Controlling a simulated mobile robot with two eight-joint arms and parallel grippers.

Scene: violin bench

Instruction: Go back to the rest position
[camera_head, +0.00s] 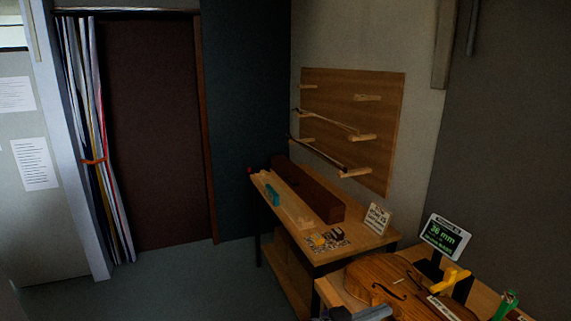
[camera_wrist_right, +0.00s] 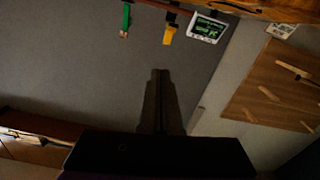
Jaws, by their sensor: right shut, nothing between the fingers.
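My right gripper (camera_head: 374,312) shows only in part at the bottom edge of the head view, beside the lower left of the violin (camera_head: 385,276). In the right wrist view its two fingers (camera_wrist_right: 161,76) are together, with nothing between them. The violin lies on the bench at the lower right of the head view, and its edge also shows at the top of the wrist view. The gripper's distance from the violin is hard to tell. My left gripper is in neither view.
A small display (camera_head: 444,237) reading 36 mm, a yellow clamp (camera_head: 452,279) and a green clamp (camera_head: 506,303) stand near the violin. A side bench holds a dark red case (camera_head: 306,190). A wooden rack (camera_head: 352,127) carries bows. The floor (camera_head: 190,285) at left is clear.

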